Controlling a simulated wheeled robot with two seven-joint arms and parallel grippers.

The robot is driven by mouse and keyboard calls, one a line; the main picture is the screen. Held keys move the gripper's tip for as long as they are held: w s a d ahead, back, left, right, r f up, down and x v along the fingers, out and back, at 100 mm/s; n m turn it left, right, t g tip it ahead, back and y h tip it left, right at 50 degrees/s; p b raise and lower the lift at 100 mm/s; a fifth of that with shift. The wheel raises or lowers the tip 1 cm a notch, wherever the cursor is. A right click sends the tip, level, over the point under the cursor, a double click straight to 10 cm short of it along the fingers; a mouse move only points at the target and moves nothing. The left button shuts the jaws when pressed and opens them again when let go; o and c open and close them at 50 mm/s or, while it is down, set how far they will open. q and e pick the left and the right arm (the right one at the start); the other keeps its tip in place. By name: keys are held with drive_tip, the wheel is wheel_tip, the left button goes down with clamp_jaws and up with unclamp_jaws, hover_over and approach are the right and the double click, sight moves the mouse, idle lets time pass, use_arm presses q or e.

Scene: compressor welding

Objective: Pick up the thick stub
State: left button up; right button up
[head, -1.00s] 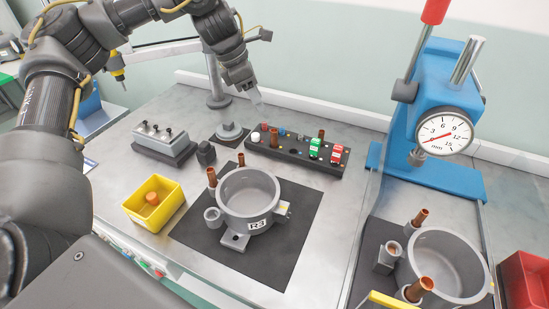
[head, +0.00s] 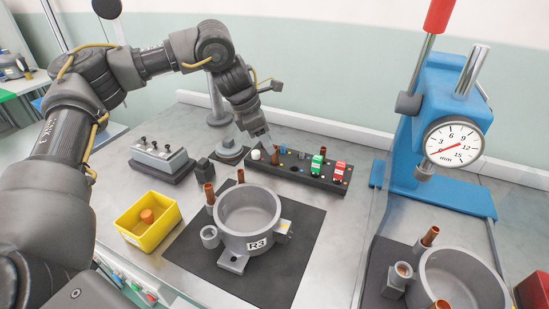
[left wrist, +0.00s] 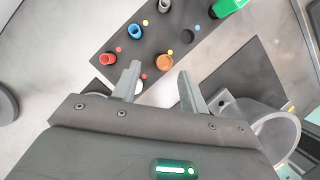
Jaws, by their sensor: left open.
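A copper stub (head: 275,157), which looks like the thick stub, stands upright in the black rack (head: 300,173) near its left end. It also shows in the left wrist view (left wrist: 163,62). My left gripper (head: 266,144) is low over that end of the rack. In the left wrist view its two fingers (left wrist: 158,70) are apart, with the copper stub showing between and just beyond their tips. Nothing is held. I cannot tell whether a finger touches the stub. A white piece (left wrist: 137,87) is partly hidden by the left finger. My right gripper is not in view.
The grey housing (head: 247,213) with copper tubes stands on a black mat in front of the rack. A yellow bin (head: 165,229) holds a copper piece. A blue press with a dial gauge (head: 453,142) stands to the right. Green and red blocks (head: 316,166) sit farther right on the rack.

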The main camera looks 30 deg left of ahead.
sight(275, 158)
use_arm(q)
drive_tip(key=x, duration=0.5)
drive_tip(key=shift+s+d, duration=0.1)
drive_tip(key=shift+d, duration=0.1)
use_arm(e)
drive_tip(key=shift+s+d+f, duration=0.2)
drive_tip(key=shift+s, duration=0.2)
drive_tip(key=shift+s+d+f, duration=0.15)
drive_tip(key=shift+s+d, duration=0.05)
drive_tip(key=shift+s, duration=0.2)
use_arm(q)
drive_tip(key=shift+c, duration=0.2)
clamp_jaws()
